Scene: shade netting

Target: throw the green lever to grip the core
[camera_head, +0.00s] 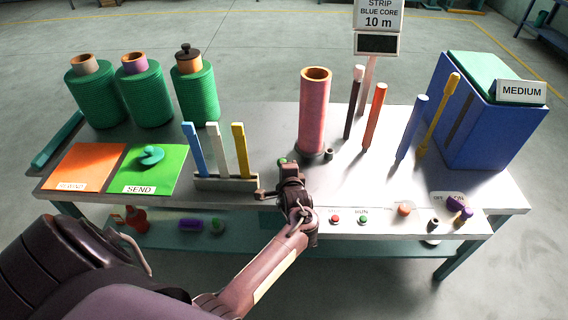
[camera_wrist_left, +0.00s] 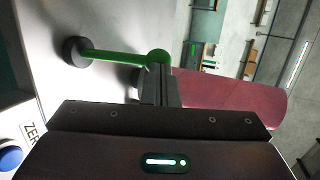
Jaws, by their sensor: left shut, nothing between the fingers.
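The green lever (camera_wrist_left: 115,56) shows in the left wrist view as a thin green rod running from a dark round pivot to a green ball knob (camera_wrist_left: 158,57). In the head view only a bit of the green knob (camera_head: 282,160) shows; my gripper hides the rest. My left gripper (camera_head: 288,168) is shut and empty; its fingertips (camera_wrist_left: 158,76) are right at the knob, and I cannot tell whether they touch it. The reddish core tube (camera_head: 313,115) stands upright just beyond the gripper and shows in the wrist view (camera_wrist_left: 225,92). My right gripper is not in view.
Blue, white and yellow sticks stand in a rack (camera_head: 225,184) left of my gripper. Several coloured posts, such as the orange post (camera_head: 374,116), stand right of the core. A blue box (camera_head: 485,120) fills the right end. Buttons (camera_head: 335,219) line the front edge.

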